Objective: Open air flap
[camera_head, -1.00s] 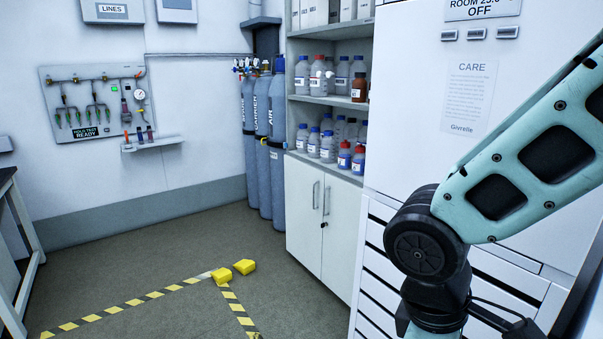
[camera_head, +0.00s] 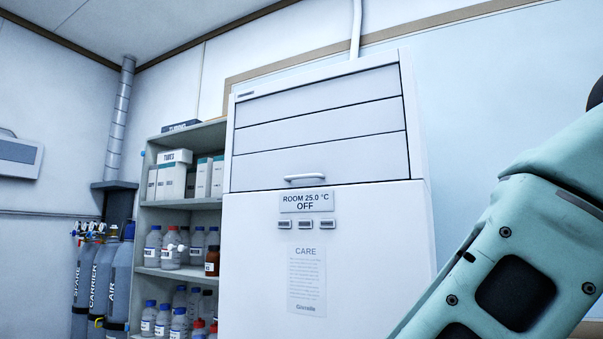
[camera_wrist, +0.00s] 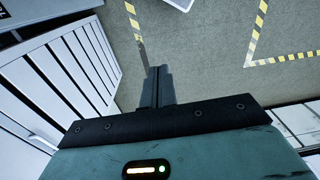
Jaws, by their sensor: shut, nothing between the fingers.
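The air flap (camera_head: 318,130) is the slatted panel on the upper front of the tall white cabinet (camera_head: 350,260). Its slats lie flat, and a light bar handle (camera_head: 304,177) sits at its lower edge. A display reading "ROOM 25.0 °C OFF" (camera_head: 306,202) is just below it. My gripper (camera_wrist: 158,75) shows in the wrist view, shut and empty, pointing over the floor. In the head view only my arm shows at the right; my gripper is out of that picture, well away from the handle.
A shelf unit (camera_head: 195,121) with bottles and boxes stands left of the cabinet. Gas cylinders (camera_head: 100,275) stand at the far left. In the wrist view, white slatted fronts (camera_wrist: 65,75) are at the left, and open floor (camera_wrist: 205,60) carries yellow-black tape (camera_wrist: 262,22).

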